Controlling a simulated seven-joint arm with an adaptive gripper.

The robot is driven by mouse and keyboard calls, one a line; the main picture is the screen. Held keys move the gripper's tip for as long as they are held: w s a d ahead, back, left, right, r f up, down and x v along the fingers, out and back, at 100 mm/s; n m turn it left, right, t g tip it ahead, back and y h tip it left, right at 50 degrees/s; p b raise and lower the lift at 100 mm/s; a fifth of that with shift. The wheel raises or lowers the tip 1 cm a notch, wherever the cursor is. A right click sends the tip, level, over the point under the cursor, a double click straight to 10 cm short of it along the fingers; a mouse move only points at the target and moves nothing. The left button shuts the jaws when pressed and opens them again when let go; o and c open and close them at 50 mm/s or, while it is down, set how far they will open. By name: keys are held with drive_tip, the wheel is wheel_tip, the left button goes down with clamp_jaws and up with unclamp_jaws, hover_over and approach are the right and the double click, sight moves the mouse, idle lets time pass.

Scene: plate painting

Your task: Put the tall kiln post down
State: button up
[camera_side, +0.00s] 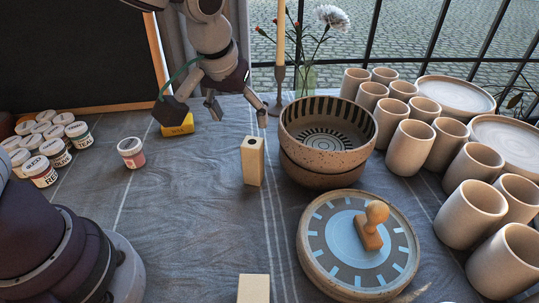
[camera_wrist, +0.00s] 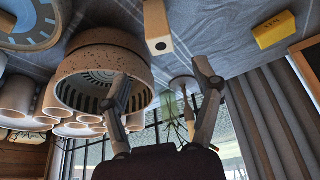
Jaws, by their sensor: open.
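A pale, square kiln post (camera_side: 253,165) with a dark hole in its top stands upright on the grey cloth, left of the stacked bowls. It also shows in the wrist view (camera_wrist: 155,22) at the top middle. A second pale post (camera_side: 253,290) is cut off by the bottom edge of the side view, so I cannot compare their full heights. My gripper (camera_side: 238,110) is open and empty, above and behind the first post, apart from it. Its two spread fingers also show in the wrist view (camera_wrist: 163,78).
Speckled bowls (camera_side: 325,180) stand close right of the post. A striped plate (camera_side: 312,258) bears a wooden stamp (camera_side: 372,225). Several cups (camera_side: 410,147) fill the right. A candlestick (camera_side: 279,95) stands behind, a yellow block (camera_side: 178,125) and paint jar (camera_side: 131,152) left. Cloth left of the post is clear.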

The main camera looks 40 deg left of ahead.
drive_tip(key=s+a+r+m, duration=0.2)
drive_tip(key=s+a, duration=0.1)
drive_tip(key=s, duration=0.3)
drive_tip(key=s+a+r+m+t+h, duration=0.1)
drive_tip(key=s+a+r+m, duration=0.1)
drive_tip(key=s, duration=0.4)
drive_tip(key=shift+s+a+r+t+h, duration=0.2)
drive_tip(key=shift+s+a+t+h, duration=0.1)
drive_tip(key=shift+a, duration=0.3)
